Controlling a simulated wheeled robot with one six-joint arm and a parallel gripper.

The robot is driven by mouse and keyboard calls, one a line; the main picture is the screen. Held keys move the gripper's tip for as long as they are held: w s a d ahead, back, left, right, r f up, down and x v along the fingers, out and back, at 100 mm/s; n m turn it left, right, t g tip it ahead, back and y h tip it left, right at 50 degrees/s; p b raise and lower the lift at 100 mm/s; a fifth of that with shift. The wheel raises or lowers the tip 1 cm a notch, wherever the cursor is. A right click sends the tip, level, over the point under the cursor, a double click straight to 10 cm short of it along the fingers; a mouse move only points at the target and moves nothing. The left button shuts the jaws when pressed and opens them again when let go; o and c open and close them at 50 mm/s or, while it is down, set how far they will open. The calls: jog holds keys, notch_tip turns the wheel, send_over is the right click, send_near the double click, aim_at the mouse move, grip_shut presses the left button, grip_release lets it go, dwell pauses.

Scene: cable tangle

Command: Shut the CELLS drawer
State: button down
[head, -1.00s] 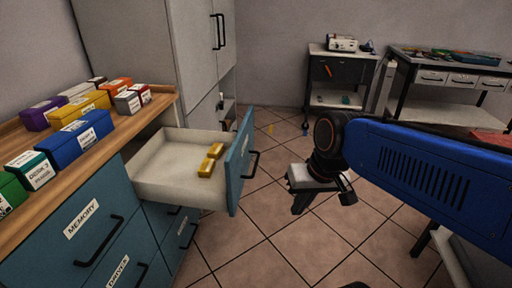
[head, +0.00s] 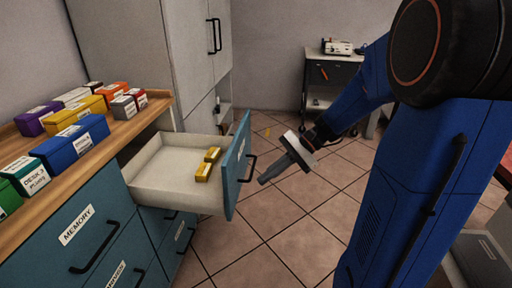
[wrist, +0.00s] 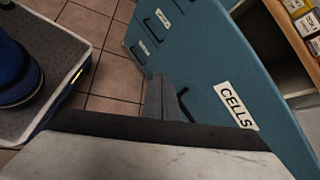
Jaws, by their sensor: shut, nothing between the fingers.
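The CELLS drawer (head: 150,184) is pulled out of the teal cabinet, with two yellow blocks (head: 207,164) lying inside. Its teal front (head: 236,168) carries a black handle (head: 249,168). In the wrist view the CELLS label (wrist: 236,105) shows on that front (wrist: 205,60), and part of the dark handle (wrist: 198,108) shows beside the gripper. My gripper (head: 262,182) is shut and empty, just outside the drawer front near the handle and pointing toward it. In the wrist view my gripper (wrist: 160,82) overlaps the front near the handle; I cannot tell whether they touch.
The wooden counter (head: 125,130) holds several coloured boxes. Below it are the MEMORY drawer (head: 85,235) and other closed drawers. A tall grey cabinet (head: 150,60) stands behind. Tiled floor (head: 290,215) is open in front of the drawer. A cart (head: 325,85) stands at the back.

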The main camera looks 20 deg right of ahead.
jog(key=w+d+f+m+t+y, duration=0.1)
jog(key=w+d+m+t+y, duration=0.2)
jog(key=w+d+m, duration=0.4)
jog(key=m+t+y, duration=0.2)
jog(key=m+t, duration=0.2)
jog(key=t, duration=0.1)
send_near(247, 145)
jog(key=x, duration=0.6)
jog(key=shift+w+a+f, duration=0.1)
jog(key=shift+w+a, duration=0.05)
jog(key=x, duration=3.2)
jog(key=shift+w+f, duration=0.15)
jog(key=shift+w, duration=0.15)
jog(key=shift+w+a, duration=0.35)
jog(key=shift+a, duration=0.2)
jog(key=shift+w+a, duration=0.1)
jog(key=shift+a, duration=0.05)
jog(key=shift+r, duration=0.25)
